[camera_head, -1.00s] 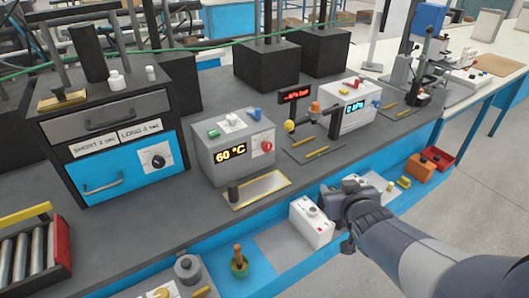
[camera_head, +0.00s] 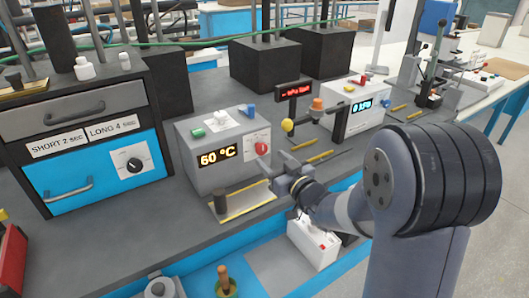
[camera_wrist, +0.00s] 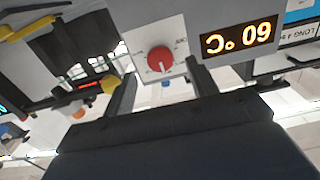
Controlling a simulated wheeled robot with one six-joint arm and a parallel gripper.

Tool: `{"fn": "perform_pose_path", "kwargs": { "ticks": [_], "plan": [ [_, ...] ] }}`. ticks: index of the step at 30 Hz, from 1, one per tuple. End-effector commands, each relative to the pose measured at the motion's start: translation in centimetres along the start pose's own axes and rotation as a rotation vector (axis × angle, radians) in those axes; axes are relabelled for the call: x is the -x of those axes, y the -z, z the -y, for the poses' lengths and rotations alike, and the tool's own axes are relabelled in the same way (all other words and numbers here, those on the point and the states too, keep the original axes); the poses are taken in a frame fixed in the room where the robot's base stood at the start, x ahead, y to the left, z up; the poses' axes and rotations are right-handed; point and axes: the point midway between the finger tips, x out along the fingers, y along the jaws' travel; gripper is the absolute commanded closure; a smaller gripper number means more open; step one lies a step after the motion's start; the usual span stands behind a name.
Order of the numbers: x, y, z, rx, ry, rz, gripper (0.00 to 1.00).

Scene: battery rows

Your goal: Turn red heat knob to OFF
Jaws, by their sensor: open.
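The red heat knob (camera_head: 261,147) sits on the front right of a grey heater box (camera_head: 205,172) whose display reads 60 °C. In the wrist view the red knob (camera_wrist: 160,60) shows upside down, between and beyond my two fingers, with a white pointer mark and a dial around it. My gripper (camera_head: 277,174) is open, just in front of and slightly below the knob in the head view. The fingers also show in the wrist view (camera_wrist: 158,90) and appear apart from the knob. The dial's lettering is too small to read surely.
A yellow-edged tray (camera_head: 243,202) with a dark cylinder lies before the heater box. A stand with a yellow ball (camera_head: 288,125) and a white gauge box (camera_head: 352,118) are to the right. A blue-fronted drawer cabinet (camera_head: 90,178) stands left.

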Motion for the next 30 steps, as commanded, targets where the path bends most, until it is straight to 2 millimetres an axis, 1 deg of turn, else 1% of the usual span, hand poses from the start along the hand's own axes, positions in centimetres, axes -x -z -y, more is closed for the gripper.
{"fn": "perform_pose_path", "kwargs": {
  "ticks": [1, 3, 6, 9, 13, 20, 30],
  "plan": [
    [-1.0, 0.1, 0.1, 0.0, 0.003, 0.0, 0.45],
    [-2.2, 0.0, 0.1, -0.001, 0.001, 0.001, 0.45],
    [-3.5, 0.1, 0.0, 0.0, 0.001, 0.0, 0.45],
    [-4.3, 0.0, 0.0, -0.001, -0.001, 0.001, 0.45],
    [-4.8, 0.0, 0.0, -0.001, -0.002, 0.0, 0.45],
    [-4.8, 0.0, 0.0, -0.001, -0.002, 0.0, 0.45],
    [-4.7, 0.0, 0.0, 0.0, -0.002, 0.0, 0.73]
  ]
}}
